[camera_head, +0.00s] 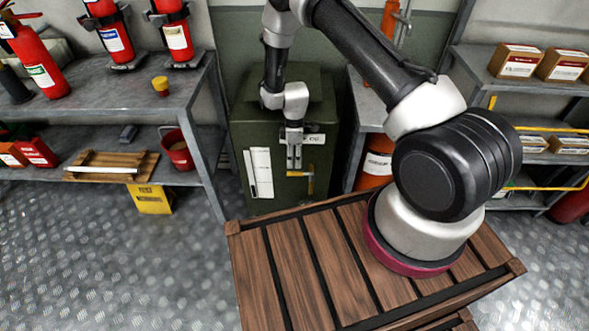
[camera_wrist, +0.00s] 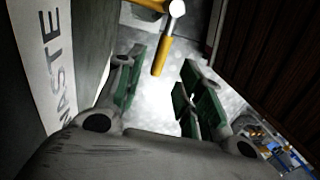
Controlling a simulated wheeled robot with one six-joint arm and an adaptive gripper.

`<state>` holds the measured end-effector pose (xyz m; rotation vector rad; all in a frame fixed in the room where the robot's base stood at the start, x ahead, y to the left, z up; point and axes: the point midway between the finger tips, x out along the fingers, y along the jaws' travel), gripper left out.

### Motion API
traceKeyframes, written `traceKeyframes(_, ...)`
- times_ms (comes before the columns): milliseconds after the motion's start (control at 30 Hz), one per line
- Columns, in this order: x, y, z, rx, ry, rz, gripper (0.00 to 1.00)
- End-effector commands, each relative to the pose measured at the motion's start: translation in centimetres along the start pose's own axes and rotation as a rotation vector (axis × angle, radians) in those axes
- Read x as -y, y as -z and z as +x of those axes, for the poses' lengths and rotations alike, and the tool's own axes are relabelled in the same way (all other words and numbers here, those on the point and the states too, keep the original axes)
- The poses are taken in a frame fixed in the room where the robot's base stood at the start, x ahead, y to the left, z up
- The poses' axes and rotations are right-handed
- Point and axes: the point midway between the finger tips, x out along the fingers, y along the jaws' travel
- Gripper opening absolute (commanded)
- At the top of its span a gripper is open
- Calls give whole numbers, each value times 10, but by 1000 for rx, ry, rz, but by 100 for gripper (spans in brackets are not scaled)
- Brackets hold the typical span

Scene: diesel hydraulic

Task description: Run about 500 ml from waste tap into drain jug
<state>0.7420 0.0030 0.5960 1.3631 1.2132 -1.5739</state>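A yellow-handled tap (camera_head: 311,181) is on the front of a dark green tank (camera_head: 320,107). A white panel (camera_head: 259,172) is left of the tap, and in the wrist view its lettering ends in "ASTE" (camera_wrist: 53,55). My gripper (camera_head: 294,160) points down in front of the tank, just above and left of the tap. In the wrist view my gripper (camera_wrist: 160,85) is open, its green-padded fingers apart with nothing held. The yellow handle (camera_wrist: 159,54) shows beyond the fingertips; I cannot tell whether they touch it. I cannot make out a drain jug in either view.
A wooden slatted crate (camera_head: 292,270) stands in front, under my arm. A left shelf (camera_head: 180,98) holds fire extinguishers and a red bucket (camera_head: 176,149). An orange cylinder (camera_head: 373,172) stands right of the tank. A right shelf (camera_head: 475,62) holds boxes. Left floor is mostly clear.

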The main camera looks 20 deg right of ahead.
Motion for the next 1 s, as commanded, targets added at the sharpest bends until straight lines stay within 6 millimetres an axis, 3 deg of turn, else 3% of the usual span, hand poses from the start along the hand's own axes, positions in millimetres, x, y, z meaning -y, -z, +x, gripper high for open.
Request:
traceKeyframes(100, 0, 0, 23, 1, 2, 1, 37)
traceKeyframes(300, 0, 0, 47, 0, 0, 1, 37)
traceKeyframes(633, 0, 0, 53, 0, 0, 1, 37)
traceKeyframes(667, 0, 0, 53, 0, 0, 1, 35)
traceKeyframes(867, 0, 0, 53, 0, 0, 1, 0)
traceKeyframes(1000, 0, 0, 53, 0, -1, 1, 0)
